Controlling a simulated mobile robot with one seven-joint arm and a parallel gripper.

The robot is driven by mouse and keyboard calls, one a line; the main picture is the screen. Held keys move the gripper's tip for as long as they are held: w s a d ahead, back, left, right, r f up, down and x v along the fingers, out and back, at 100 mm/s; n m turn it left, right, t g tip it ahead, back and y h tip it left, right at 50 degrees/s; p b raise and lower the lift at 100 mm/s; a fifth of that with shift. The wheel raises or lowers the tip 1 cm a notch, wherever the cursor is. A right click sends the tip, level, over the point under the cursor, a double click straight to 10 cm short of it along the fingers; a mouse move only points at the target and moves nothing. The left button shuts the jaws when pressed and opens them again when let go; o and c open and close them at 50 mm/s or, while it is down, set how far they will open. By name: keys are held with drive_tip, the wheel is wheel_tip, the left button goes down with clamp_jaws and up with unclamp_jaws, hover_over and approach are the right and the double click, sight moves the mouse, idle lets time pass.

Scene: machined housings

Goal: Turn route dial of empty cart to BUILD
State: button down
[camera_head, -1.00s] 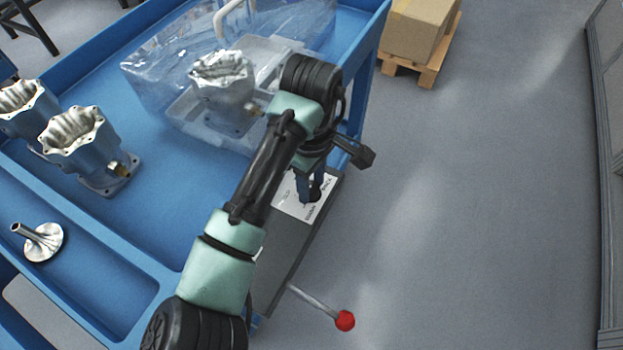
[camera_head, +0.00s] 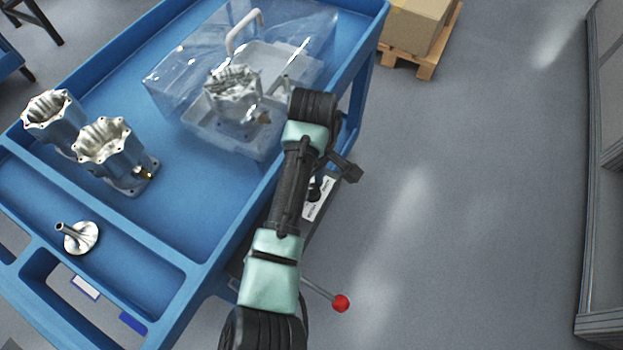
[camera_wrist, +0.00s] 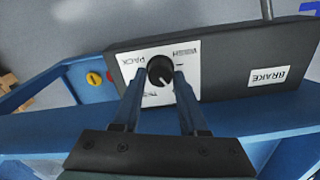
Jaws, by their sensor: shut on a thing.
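The route dial is a black round knob (camera_wrist: 160,71) on a white label plate (camera_wrist: 187,85) on the cart's dark side panel. PACK and WASH are readable on the plate; a lower word is partly covered. A light pointer mark on the knob points downward and slightly right in the wrist view. My gripper (camera_wrist: 160,73) has its two fingers on either side of the knob, shut on it. In the head view my arm partly hides the dial plate (camera_head: 319,200). The blue cart (camera_head: 190,250) carries metal housings (camera_head: 110,150), so it is not empty.
A clear cover (camera_head: 180,75) encloses another housing (camera_head: 233,90) on the cart. A metal flanged part (camera_head: 80,238) lies in the front tray. A red-knobbed lever (camera_head: 341,303) sticks out beside my arm. A BRAKE label (camera_wrist: 269,76) is on the panel.

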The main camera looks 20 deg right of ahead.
drive_tip(key=shift+c, duration=2.2)
unclamp_jaws()
drive_tip(key=shift+s+d+f, duration=0.15)
drive_tip(key=shift+d+f, duration=0.05)
drive_tip(key=shift+f, duration=0.05)
drive_tip(key=shift+a, duration=0.1)
drive_tip(key=shift+r, duration=0.15)
wheel_tip(320, 180, up, 13)
drive_tip(key=p, duration=0.4)
